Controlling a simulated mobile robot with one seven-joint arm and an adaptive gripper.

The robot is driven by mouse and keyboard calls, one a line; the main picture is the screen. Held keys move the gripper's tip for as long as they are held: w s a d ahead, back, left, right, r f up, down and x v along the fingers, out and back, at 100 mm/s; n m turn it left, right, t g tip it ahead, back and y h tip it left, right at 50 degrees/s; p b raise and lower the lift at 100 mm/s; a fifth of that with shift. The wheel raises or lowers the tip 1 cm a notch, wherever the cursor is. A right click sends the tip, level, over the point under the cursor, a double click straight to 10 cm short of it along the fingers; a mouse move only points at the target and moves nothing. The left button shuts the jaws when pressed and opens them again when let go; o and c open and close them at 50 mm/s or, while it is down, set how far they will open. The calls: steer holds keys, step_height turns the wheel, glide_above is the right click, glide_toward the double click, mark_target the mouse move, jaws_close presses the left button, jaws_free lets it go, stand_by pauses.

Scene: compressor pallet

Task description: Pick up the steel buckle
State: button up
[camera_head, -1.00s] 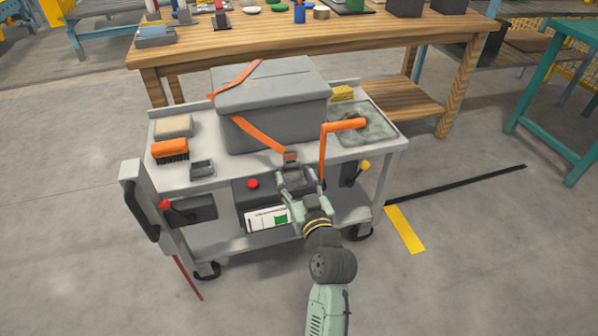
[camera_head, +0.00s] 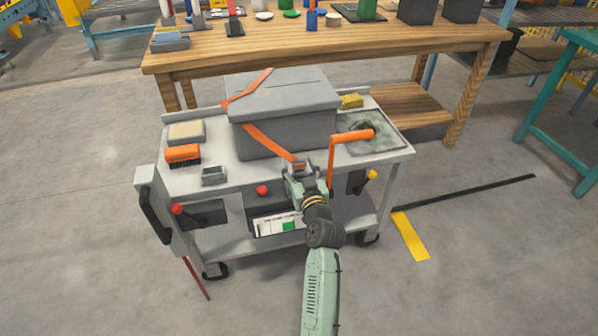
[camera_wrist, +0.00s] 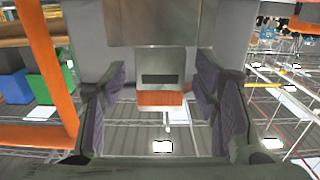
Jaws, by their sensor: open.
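The steel buckle (camera_wrist: 162,68) shows in the wrist view as a grey metal plate with a dark slot. A short piece of orange strap (camera_wrist: 161,99) shows at its slotted end. In the head view the long orange strap (camera_head: 268,141) runs down the front of the grey lidded box (camera_head: 290,142) to the cart's front edge, where my gripper mostly hides the buckle. My gripper (camera_wrist: 162,90) is open, with a purple-padded finger on each side of the buckle. A narrow gap shows between each finger and the buckle. It also shows in the head view (camera_head: 300,170).
An orange bent handle (camera_head: 332,155) stands close to the right of my gripper. A small metal tray (camera_head: 213,176), an orange brush (camera_head: 182,154) and a sponge (camera_head: 186,132) lie left on the cart (camera_head: 225,159). A wooden workbench (camera_head: 330,55) stands behind.

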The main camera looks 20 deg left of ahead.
steer(key=shift+c, duration=0.2)
jaws_close()
stand_by(0.5)
